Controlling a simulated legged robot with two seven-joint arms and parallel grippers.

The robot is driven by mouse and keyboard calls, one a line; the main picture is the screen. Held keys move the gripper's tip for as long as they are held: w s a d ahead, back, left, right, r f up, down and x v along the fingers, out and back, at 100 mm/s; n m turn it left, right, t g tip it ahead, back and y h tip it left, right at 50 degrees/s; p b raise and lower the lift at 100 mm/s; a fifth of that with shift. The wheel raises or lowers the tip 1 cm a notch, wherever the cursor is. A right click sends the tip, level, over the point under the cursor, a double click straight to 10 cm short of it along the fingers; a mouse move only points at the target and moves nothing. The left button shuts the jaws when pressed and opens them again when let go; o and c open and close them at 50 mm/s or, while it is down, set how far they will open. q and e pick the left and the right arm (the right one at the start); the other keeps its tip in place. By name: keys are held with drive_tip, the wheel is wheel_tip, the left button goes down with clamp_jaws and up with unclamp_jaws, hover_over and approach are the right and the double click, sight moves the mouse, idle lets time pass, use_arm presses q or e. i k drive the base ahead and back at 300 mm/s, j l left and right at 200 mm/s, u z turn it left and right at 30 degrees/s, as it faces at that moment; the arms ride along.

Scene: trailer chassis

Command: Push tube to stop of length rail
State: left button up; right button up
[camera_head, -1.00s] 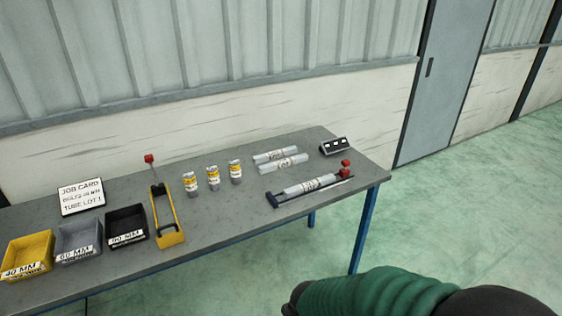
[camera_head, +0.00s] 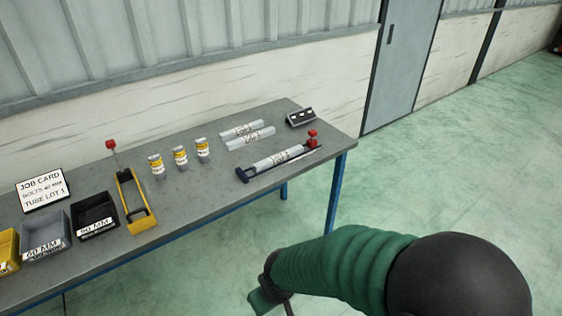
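A pale tube (camera_head: 277,158) with a printed label lies along the dark length rail (camera_head: 290,168) near the table's right front edge. The rail has a dark block (camera_head: 242,174) at its left end and a red-knobbed part (camera_head: 312,138) at its right end. I cannot tell whether the tube touches either end. My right arm comes in at the bottom right; part of my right gripper (camera_head: 268,296) shows at the bottom edge, in front of the table and well away from the rail. Its fingers are partly cut off. My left gripper is not in view.
Two more tubes (camera_head: 250,139) lie behind the rail, with a small black box (camera_head: 300,117) to their right. Several labelled cans, a yellow frame with a red knob (camera_head: 133,200), bins (camera_head: 95,216) and a job card (camera_head: 41,190) stand to the left on the grey table (camera_head: 190,202).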

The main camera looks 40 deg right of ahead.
sight(258, 167)
drive_tip(key=i+l, duration=0.55)
drive_tip(key=l, duration=0.2)
drive_tip(key=i+l+z, duration=0.1)
drive_tip(key=i+l, duration=0.5)
drive_tip(key=l, duration=0.15)
drive_tip(key=i+l, duration=0.55)
drive_tip(key=l, duration=0.15)
drive_tip(key=l+z, duration=0.05)
